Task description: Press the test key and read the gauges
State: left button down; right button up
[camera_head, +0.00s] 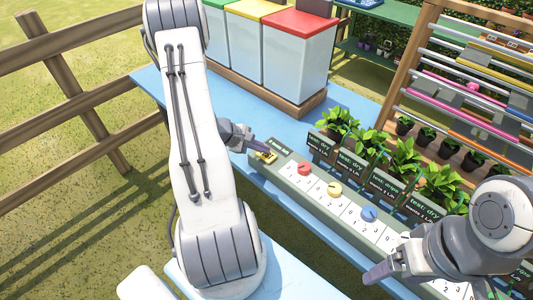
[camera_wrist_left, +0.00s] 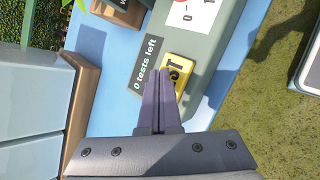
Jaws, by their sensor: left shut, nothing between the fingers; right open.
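The yellow test key (camera_head: 268,157) is at the far left end of the long grey-green panel (camera_head: 283,171). In the left wrist view the key (camera_wrist_left: 179,72) lies beside my shut, empty left gripper (camera_wrist_left: 160,74); its tips overlap the key's edge, and I cannot tell whether they press it. A label (camera_wrist_left: 146,64) there reads "0 tests left". Dark signs stand behind the panel: the first (camera_head: 320,145) and second (camera_head: 351,163) read "test: dry", the third (camera_head: 387,186) "test: drips", the fourth (camera_head: 420,208) "test: dry". My right gripper (camera_head: 376,273) is open near the panel's front edge.
A red knob (camera_head: 304,169), a yellow knob (camera_head: 335,189) and a blue knob (camera_head: 369,214) sit on numbered white scales. Leafy plants (camera_head: 403,158) stand behind the signs. Lidded bins (camera_head: 296,62) stand at the back. A rack (camera_head: 440,85) is at the right.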

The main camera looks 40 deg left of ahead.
aim_at(263, 154)
pick_arm(q)
jog(key=shift+r, duration=0.55)
jog(key=shift+r+p, duration=1.75)
jog(key=shift+r, duration=0.85)
jog(key=shift+f, duration=0.1)
